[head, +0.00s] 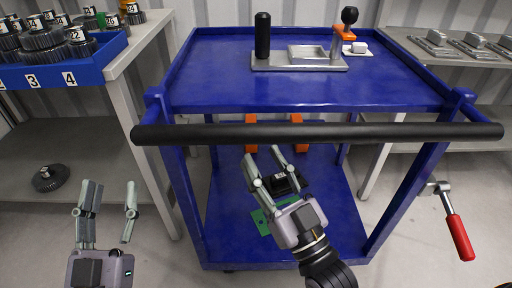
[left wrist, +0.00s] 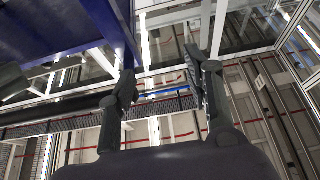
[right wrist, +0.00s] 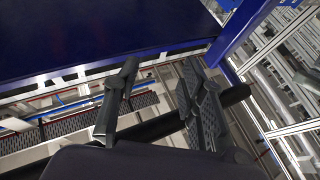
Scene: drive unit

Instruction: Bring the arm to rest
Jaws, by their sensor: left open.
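My left gripper (head: 108,190) is in the lower left of the head view, left of the blue cart, with its fingers apart and nothing between them. In the left wrist view its two fingers (left wrist: 161,65) also stand apart and empty. My right gripper (head: 263,153) is in front of the cart, below the black handle bar in the picture, and its fingers are apart. The right wrist view shows its fingers (right wrist: 160,65) spread with nothing held. Neither gripper visibly touches anything.
The blue cart (head: 400,92) has a black handle bar (head: 320,132) across its front. A metal fixture (head: 300,64) stands on its top. A blue gear tray (head: 105,57) is on the left bench. A red-handled tool (head: 459,237) shows at right. A gear (head: 50,179) lies on the left lower shelf.

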